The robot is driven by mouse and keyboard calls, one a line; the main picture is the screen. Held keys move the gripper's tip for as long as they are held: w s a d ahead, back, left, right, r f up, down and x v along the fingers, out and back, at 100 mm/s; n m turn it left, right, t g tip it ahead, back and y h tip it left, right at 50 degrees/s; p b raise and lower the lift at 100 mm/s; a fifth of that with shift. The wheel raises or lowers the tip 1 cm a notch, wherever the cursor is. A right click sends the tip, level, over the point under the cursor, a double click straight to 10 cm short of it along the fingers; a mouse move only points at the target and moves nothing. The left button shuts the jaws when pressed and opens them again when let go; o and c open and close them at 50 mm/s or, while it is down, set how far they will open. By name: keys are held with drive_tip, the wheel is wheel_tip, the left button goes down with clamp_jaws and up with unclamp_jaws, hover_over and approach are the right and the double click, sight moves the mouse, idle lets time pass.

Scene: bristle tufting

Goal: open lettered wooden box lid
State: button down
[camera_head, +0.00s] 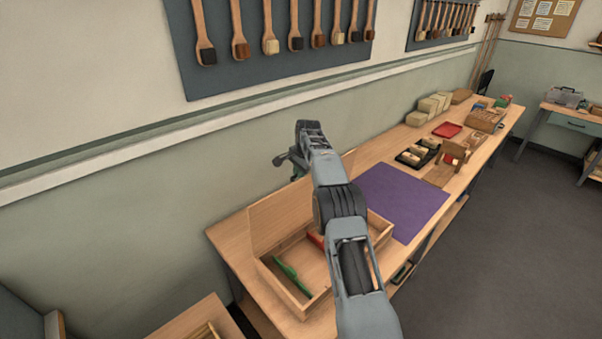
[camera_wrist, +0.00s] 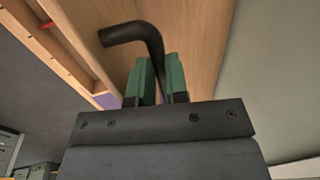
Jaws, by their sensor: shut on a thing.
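The wooden box (camera_head: 290,297) stands on the near end of the bench, and its lid (camera_head: 275,215) is raised, standing up along the back edge. My gripper (camera_head: 283,160) is at the lid's upper edge, partly hidden by my arm. In the wrist view my gripper (camera_wrist: 160,82) has its green fingers shut on a black bent rod (camera_wrist: 135,32), with the wooden lid face (camera_wrist: 195,45) behind it. I cannot tell whether the rod is fixed to the lid. Inside the box lie a green tool (camera_head: 291,276) and a red thing (camera_head: 317,240). No lettering is readable.
A purple mat (camera_head: 405,198) lies on the bench (camera_head: 225,240) right of the box. Beyond it are a black tray (camera_head: 418,153), a red tray (camera_head: 447,130) and wooden blocks. The wall (camera_head: 120,240) runs close behind the bench.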

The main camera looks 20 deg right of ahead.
drive_tip(key=shift+s+f, duration=0.15)
drive_tip(key=shift+f, duration=0.45)
drive_tip(key=c, duration=1.5)
unclamp_jaws()
drive_tip(key=shift+c, duration=0.2)
drive_tip(key=o, duration=0.3)
drive_tip(key=shift+w+a, duration=0.1)
drive_tip(key=shift+w, duration=0.15)
drive_tip(key=shift+o, duration=0.6)
drive_tip(key=shift+s+r, duration=0.1)
drive_tip(key=shift+r, duration=0.15)
drive_tip(key=shift+r, duration=0.1)
drive_tip(key=v, duration=0.7)
drive_tip(key=shift+r, duration=0.15)
